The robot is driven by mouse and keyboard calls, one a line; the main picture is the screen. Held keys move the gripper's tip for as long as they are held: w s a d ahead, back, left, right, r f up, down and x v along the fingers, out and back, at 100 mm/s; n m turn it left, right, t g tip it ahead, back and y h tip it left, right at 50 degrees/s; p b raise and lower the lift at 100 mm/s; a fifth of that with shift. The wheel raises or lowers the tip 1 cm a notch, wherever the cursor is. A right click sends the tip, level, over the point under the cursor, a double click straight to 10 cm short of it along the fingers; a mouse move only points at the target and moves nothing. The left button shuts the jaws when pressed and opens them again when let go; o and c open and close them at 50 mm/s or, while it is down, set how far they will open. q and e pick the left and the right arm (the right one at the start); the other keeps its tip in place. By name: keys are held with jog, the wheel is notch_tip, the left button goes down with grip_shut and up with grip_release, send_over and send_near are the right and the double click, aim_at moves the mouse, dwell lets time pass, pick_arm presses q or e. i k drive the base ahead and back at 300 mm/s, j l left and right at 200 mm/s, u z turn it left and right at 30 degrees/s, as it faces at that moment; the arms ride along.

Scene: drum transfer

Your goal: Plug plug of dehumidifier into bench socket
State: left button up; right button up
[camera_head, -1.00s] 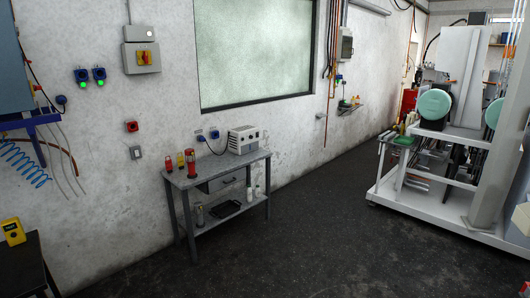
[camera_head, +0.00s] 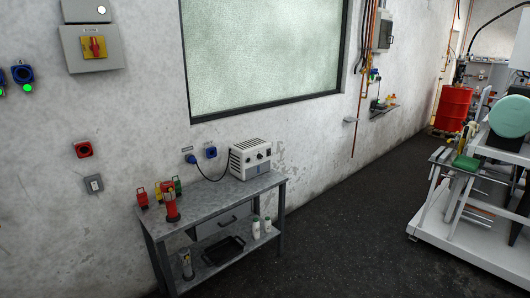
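A white box-shaped unit with dark vents and knobs, which looks like the dehumidifier (camera_head: 250,160), stands on the back of a grey metal bench (camera_head: 215,199) against the wall. A dark cable runs from it to a blue plug (camera_head: 191,158) at the wall just above the bench. A blue socket (camera_head: 211,152) is on the wall right of the plug, between it and the unit. Whether the plug sits in a socket of its own or hangs against the wall is too small to tell. Neither of my grippers is in view.
Red and green items and a red lamp-like object (camera_head: 171,206) stand on the bench's left end. Bottles and a black tray (camera_head: 223,249) are on its lower shelf. A white machine frame (camera_head: 470,245) stands at right. The dark floor (camera_head: 345,225) between is clear.

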aim_at(191, 160)
jog(key=i+u, duration=0.15)
jog(key=i, duration=0.35)
jog(key=i+l+u, duration=0.1)
jog(key=i, duration=0.35)
jog(key=i+l+u, duration=0.15)
jog(key=i, duration=0.35)
jog(key=i+l+u, duration=0.1)
jog(key=i+l, duration=0.15)
jog(key=i, duration=0.25)
jog(key=i+l+u, duration=0.15)
jog(key=i, duration=0.3)
jog(key=i+l+u, duration=0.9)
jog(key=i+l, duration=0.15)
jog(key=l, duration=0.15)
